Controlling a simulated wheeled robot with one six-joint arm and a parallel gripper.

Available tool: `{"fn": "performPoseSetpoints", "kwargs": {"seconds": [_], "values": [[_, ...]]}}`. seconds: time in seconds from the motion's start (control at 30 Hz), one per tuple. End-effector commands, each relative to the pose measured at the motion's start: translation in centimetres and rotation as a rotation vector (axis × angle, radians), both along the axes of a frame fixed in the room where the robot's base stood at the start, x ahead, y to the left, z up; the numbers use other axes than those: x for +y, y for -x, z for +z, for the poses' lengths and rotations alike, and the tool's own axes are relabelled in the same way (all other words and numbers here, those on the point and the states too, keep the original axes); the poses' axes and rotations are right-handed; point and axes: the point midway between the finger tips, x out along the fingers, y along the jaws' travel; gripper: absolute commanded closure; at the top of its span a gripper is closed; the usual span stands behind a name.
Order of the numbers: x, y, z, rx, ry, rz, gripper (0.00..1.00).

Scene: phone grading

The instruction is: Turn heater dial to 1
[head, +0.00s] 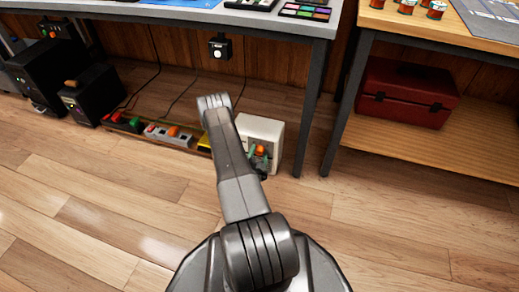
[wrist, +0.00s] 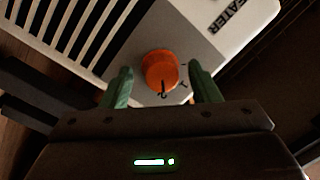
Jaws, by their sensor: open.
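The heater (head: 262,132) is a white box on the floor beneath the grey table, near its right leg. Its orange dial (wrist: 160,70) shows in the wrist view on a grey panel with small dark marks beside it and a dark pointer mark on the dial's lower edge. The dial also shows in the head view (head: 261,150). My gripper (wrist: 160,88) is open, with one green finger on each side of the dial. I cannot tell whether the fingers touch it.
A power strip (head: 172,135) with coloured plugs lies left of the heater. Black boxes (head: 92,95) stand farther left. A table leg (head: 310,100) rises close to the heater's right. A red toolbox (head: 405,95) sits on a low wooden shelf. The floor in front is clear.

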Motion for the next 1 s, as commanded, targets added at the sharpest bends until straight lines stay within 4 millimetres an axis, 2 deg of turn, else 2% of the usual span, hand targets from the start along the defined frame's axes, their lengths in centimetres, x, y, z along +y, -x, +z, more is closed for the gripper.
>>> {"fn": "performPoseSetpoints", "kwargs": {"seconds": [0.33, 0.5, 0.57, 1.0], "values": [[-0.01, 0.10, 0.00, 0.000, 0.000, 0.000, 0.46], [-0.02, 0.10, 0.01, 0.000, 0.000, 0.000, 0.80], [-0.02, 0.10, 0.01, 0.000, -0.001, 0.000, 0.88], [-0.02, 0.06, 0.09, 0.029, 0.094, -0.001, 0.88]]}}
